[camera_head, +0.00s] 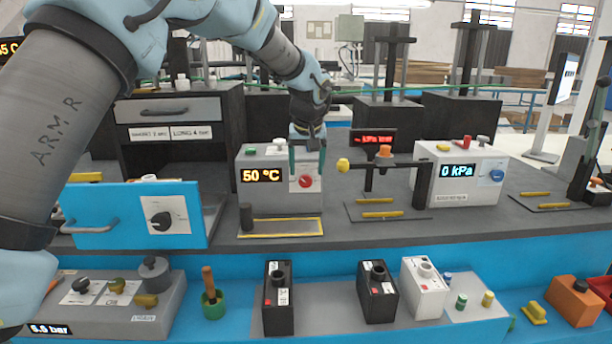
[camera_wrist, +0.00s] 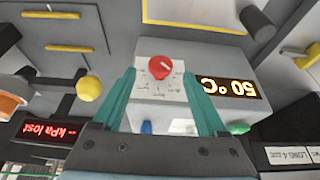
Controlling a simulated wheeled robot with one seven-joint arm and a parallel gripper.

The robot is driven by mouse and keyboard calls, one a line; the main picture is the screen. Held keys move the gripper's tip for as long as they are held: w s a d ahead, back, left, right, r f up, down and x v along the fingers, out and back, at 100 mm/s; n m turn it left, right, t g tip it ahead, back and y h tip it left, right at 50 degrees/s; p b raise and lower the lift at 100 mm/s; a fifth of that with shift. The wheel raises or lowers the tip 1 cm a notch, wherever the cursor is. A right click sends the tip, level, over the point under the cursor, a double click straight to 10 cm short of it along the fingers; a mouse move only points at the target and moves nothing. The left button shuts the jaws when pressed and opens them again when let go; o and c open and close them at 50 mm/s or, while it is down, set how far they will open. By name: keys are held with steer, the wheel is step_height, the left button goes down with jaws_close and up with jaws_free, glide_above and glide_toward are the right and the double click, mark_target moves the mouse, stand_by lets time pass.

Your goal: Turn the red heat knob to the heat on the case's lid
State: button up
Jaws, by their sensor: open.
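My gripper (camera_head: 307,160) is in front of the box, just above the knob. In the wrist view its two teal fingers (camera_wrist: 160,85) are apart, one on each side of the knob's dial, with nothing between them. Whether they touch the box is unclear. Cases (camera_head: 278,300) stand on the lower blue bench; lid print is too small to read.
A yellow-rimmed tray (camera_head: 281,235) lies before the heater box, with a dark cylinder (camera_head: 246,217) at its left. A dark stand with a yellow-tipped arm (camera_head: 343,165) is close on the right. A blue drawer front (camera_head: 135,222) juts out at left.

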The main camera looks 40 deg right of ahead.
mark_target(306, 178)
steer(key=shift+p+x, duration=0.4)
steer(key=shift+x, duration=1.75)
jaws_close()
